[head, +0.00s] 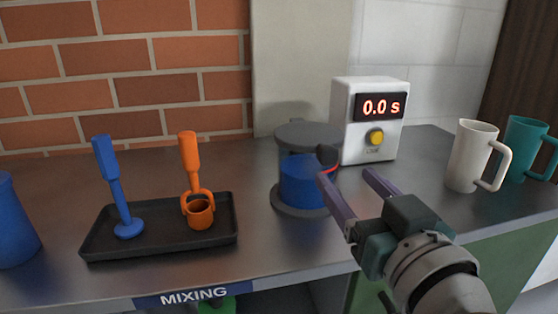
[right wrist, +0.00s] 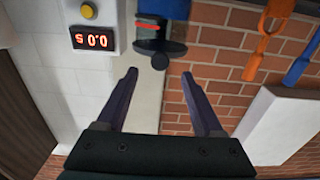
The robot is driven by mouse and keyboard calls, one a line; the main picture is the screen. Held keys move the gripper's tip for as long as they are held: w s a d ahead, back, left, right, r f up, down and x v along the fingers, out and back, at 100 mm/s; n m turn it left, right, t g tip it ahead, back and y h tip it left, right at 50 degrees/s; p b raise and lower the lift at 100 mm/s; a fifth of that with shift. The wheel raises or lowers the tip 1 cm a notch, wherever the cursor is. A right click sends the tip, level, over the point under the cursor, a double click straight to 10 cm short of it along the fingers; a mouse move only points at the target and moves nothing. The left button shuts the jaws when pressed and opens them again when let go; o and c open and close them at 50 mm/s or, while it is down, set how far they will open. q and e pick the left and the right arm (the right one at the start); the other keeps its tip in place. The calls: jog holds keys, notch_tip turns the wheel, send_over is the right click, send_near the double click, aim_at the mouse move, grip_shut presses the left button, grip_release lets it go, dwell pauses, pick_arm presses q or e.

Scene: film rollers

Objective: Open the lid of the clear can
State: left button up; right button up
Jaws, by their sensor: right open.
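The clear can (head: 288,165) stands upright on the counter in the head view, with blue contents (head: 304,184) inside and a grey base. Its grey lid (head: 306,134) sits on top, with a dark tab (head: 327,155) at the front right. In the right wrist view the can looks upside down, with its dark lid (right wrist: 173,48) toward the fingers. My right gripper (head: 345,175) is open and empty, at the can's right front, with its left fingertip close to the tab in the picture. Contact cannot be told. My left gripper is not in view.
A white timer box (head: 351,90) reading 0.0 s stands behind right of the can. A black tray (head: 160,245) with blue and orange tools lies left. A blue container (head: 14,225) is at far left. White (head: 471,155) and teal (head: 524,145) mugs stand right.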

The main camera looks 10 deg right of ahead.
aim_at(330, 160)
jog(key=w+b, duration=0.2)
jog(key=w, duration=0.6)
jog(key=shift+w+a, duration=0.15)
jog(key=shift+w, duration=0.1)
jog(key=shift+c, duration=0.2)
grip_shut()
jog(key=shift+s, duration=0.1)
dwell(0.8)
